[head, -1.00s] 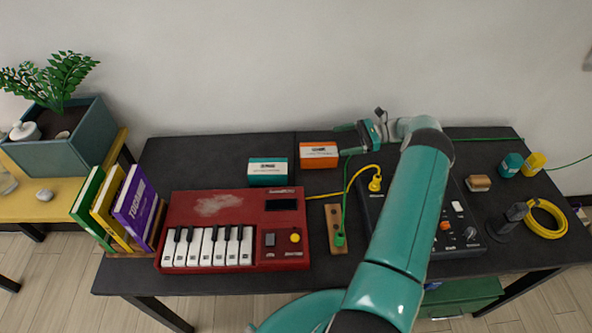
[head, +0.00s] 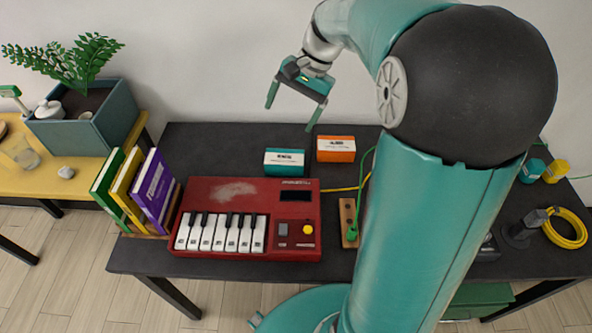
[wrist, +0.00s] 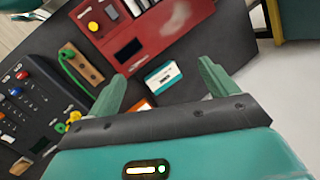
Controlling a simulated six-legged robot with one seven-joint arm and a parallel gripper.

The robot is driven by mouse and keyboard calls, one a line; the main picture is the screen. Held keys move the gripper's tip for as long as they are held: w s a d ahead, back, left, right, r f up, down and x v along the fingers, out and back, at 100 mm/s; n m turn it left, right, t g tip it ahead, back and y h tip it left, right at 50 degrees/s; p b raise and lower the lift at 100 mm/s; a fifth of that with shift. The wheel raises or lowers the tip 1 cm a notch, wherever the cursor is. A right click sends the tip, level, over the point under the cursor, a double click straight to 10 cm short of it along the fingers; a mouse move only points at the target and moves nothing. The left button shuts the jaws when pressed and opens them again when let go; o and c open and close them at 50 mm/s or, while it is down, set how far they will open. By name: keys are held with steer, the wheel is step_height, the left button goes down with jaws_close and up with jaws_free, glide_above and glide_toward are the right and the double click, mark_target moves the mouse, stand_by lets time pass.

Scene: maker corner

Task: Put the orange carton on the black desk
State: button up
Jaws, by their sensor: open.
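The orange carton (head: 336,149) stands on the black desk (head: 220,145) near its back edge, just right of a teal carton (head: 284,162). My gripper (head: 292,117) is open and empty, raised above the back of the desk, up and to the left of the orange carton. In the wrist view the open fingers (wrist: 160,80) frame the teal carton (wrist: 163,78) below. There the orange carton (wrist: 140,105) is mostly hidden behind the left finger and the gripper body.
A red keyboard (head: 250,190) lies at the front left of the desk, with books (head: 135,187) to its left. A wooden strip (head: 348,215) with a green plug lies right of it. A yellow cable coil (head: 567,230) is at the far right. Bare desk shows left of the teal carton.

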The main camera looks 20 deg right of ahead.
steer(key=s+a+r+n+t+h, duration=0.1)
steer(key=s+a+n+t+h, duration=0.1)
steer(key=s, duration=0.7)
steer(key=s+a+r+n+t+h, duration=0.2)
steer(key=s+a+n, duration=0.3)
steer(key=s, duration=0.5)
steer(key=shift+a+n+t+h, duration=0.3)
steer(key=shift+n+t, duration=0.2)
steer(key=shift+n, duration=0.6)
steer(key=shift+c, duration=0.5)
